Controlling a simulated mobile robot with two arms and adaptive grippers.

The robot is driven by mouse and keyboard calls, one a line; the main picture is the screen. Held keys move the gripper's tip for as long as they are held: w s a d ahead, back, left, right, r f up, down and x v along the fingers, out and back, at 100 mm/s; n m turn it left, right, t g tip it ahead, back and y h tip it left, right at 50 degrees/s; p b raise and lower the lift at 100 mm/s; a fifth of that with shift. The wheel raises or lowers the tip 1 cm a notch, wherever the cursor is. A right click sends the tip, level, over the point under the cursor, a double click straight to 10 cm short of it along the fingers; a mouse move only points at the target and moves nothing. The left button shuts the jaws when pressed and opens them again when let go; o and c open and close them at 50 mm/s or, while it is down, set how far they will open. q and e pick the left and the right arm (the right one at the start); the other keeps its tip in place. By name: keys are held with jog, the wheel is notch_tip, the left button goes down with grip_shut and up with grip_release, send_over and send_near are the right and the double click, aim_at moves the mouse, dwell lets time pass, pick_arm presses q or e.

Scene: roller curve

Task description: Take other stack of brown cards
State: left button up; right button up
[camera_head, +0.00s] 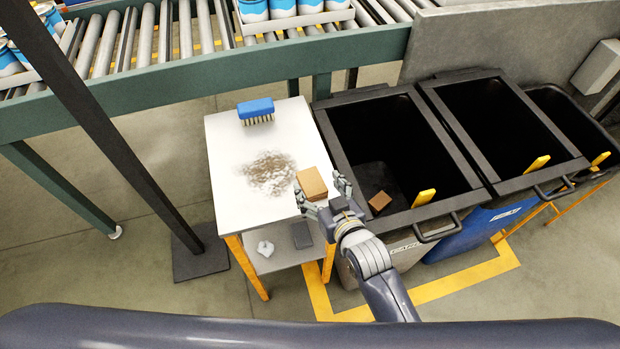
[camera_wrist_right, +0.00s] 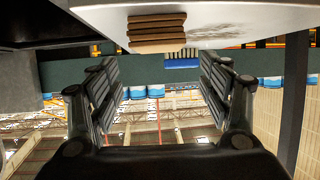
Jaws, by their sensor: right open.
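A stack of brown cards (camera_head: 311,184) sits at the right edge of the white table top (camera_head: 235,190). In the right wrist view the stack (camera_wrist_right: 157,33) shows as several brown layers beyond the fingers, on the table top. My right gripper (camera_head: 322,193) is open at that table edge, its fingers close around the near corner of the stack in the head view. In the wrist view the space between the fingers (camera_wrist_right: 160,80) is empty. Another brown stack or block (camera_head: 380,201) lies inside the left black-rimmed bin (camera_head: 330,130). My left gripper is not in view.
A blue brush (camera_head: 256,111) and a dark dirt patch (camera_head: 269,173) are on the table. A lower shelf (camera_head: 275,262) holds a white crumpled thing and a dark flat one. More bins (camera_head: 505,130) stand to the right. A roller conveyor (camera_head: 150,75) runs behind.

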aim_at(309, 175)
jog(key=shift+f+p+x, duration=0.15)
jog(key=shift+p+x, duration=0.05)
jog(key=shift+x, duration=1.6)
jog(key=shift+f+p+x, duration=0.2)
jog(key=shift+x, duration=1.65)
jog(key=shift+s+d, duration=0.1)
jog(key=shift+d, duration=0.05)
jog(key=shift+c, duration=0.3)
jog(key=c, duration=0.9)
